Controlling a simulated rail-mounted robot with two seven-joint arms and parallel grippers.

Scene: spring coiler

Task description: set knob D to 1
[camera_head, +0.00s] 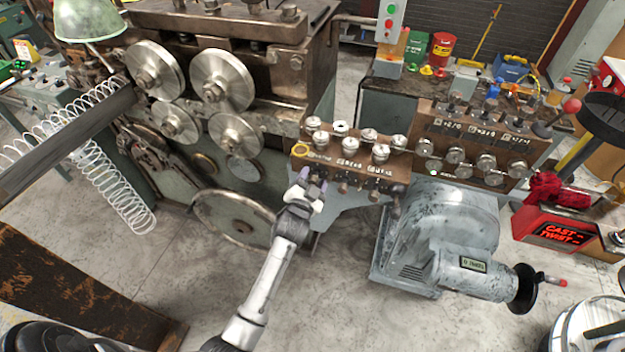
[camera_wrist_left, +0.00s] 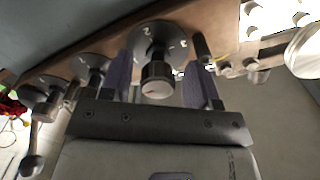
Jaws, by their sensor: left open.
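My left gripper (camera_head: 311,190) reaches up to the front face of a brown control box (camera_head: 352,176) in the head view. In the left wrist view, its two purple-grey fingers (camera_wrist_left: 158,88) stand apart, one on each side of a dark round knob (camera_wrist_left: 156,78) with a reddish mark on its face. The knob sits on a grey dial plate (camera_wrist_left: 158,38) with white figures; one looks like a 2. I cannot tell whether the fingers touch the knob. I cannot read a letter naming it. In the head view the gripper hides this knob. My right gripper is not in view.
More dial knobs (camera_wrist_left: 92,68) sit to the left in the wrist view. Round metal caps (camera_head: 381,152) stand on the box top. A second knob panel (camera_head: 470,155) is to the right, above a grey motor housing (camera_head: 445,235). Large rollers (camera_head: 222,80) stand at left.

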